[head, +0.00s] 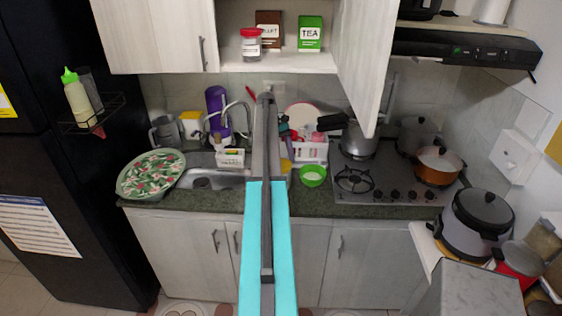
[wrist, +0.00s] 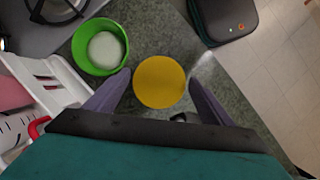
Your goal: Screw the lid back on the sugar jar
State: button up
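A round yellow disc (wrist: 160,82), like a flat lid seen from above, lies between the fingertips of my gripper (wrist: 159,76). My fingers stand apart on either side of it; a thin gap shows on the left, and contact on the right is unclear. Whether a jar is under the disc is hidden. Neither is clearly labelled as sugar.
A white dish rack (wrist: 50,84) stands close on the left of the wrist view, and the stove (head: 372,182) is right of the green container. A dark device (wrist: 226,18) is at the upper right. A red-lidded jar (head: 251,46) sits in the open cabinet.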

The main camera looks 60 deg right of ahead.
jog(key=n, duration=0.2)
jog(key=n+h, duration=0.1)
jog(key=n, duration=0.1)
jog(key=n+h, duration=0.1)
jog(key=n, duration=0.1)
jog(key=shift+a+n+g, duration=0.25)
jog(key=shift+n+g, duration=0.05)
jog(key=shift+n+h, duration=0.7)
jog(key=shift+n, duration=0.6)
jog(key=n+t+h, duration=0.1)
jog(key=n, duration=0.3)
jog(key=shift+s+a, duration=0.1)
jog(key=shift+s, duration=0.05)
jog(key=shift+n+t+h, duration=0.35)
jog(key=shift+n+h, duration=0.05)
jog(key=shift+n, duration=0.9)
jog(key=shift+n+t+h, duration=0.35)
jog(key=shift+n+h, duration=0.05)
jog(key=shift+n, duration=0.9)
